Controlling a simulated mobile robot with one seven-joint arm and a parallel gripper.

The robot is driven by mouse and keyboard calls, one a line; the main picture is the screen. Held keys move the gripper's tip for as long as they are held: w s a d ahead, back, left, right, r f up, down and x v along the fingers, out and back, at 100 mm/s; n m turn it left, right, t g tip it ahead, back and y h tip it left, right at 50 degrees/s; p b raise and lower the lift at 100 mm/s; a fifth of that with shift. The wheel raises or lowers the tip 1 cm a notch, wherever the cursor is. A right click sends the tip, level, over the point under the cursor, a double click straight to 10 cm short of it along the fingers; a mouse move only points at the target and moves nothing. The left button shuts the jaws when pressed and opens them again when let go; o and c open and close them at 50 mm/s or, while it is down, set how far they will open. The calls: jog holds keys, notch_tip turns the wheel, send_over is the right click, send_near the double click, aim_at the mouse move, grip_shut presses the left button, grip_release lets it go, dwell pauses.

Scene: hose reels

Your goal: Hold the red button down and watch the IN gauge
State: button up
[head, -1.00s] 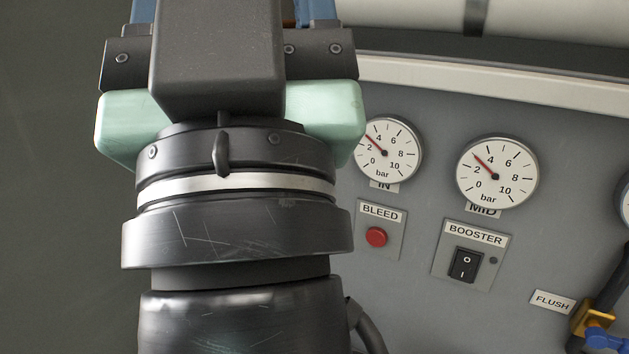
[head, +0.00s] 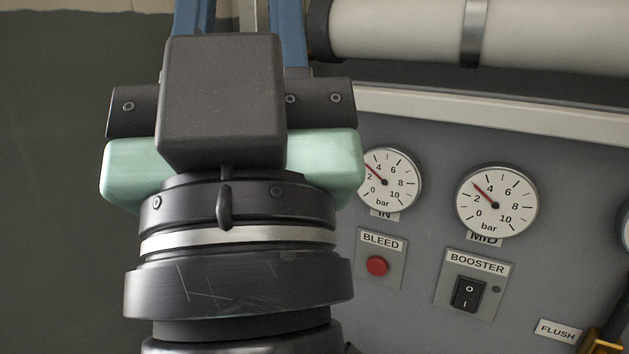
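The red button (head: 377,265) sits on a small plate labelled BLEED, right of my arm in the head view, with nothing touching it. The IN gauge (head: 391,180) is above it, its left edge hidden by my gripper's body; its red needle points between 2 and 4 bar. My gripper (head: 240,15) is seen from behind, left of the button and gauge. Two blue fingers stand apart and run up out of the top of the picture; their tips are out of view.
The MID gauge (head: 497,202) reads about 3 bar. Below it is the black BOOSTER rocker switch (head: 468,294). A FLUSH label (head: 558,330) and a brass fitting (head: 607,342) are at the lower right. A pale cylinder (head: 570,35) lies above the panel's light rail (head: 500,108).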

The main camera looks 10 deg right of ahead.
grip_shut()
dwell(1.4)
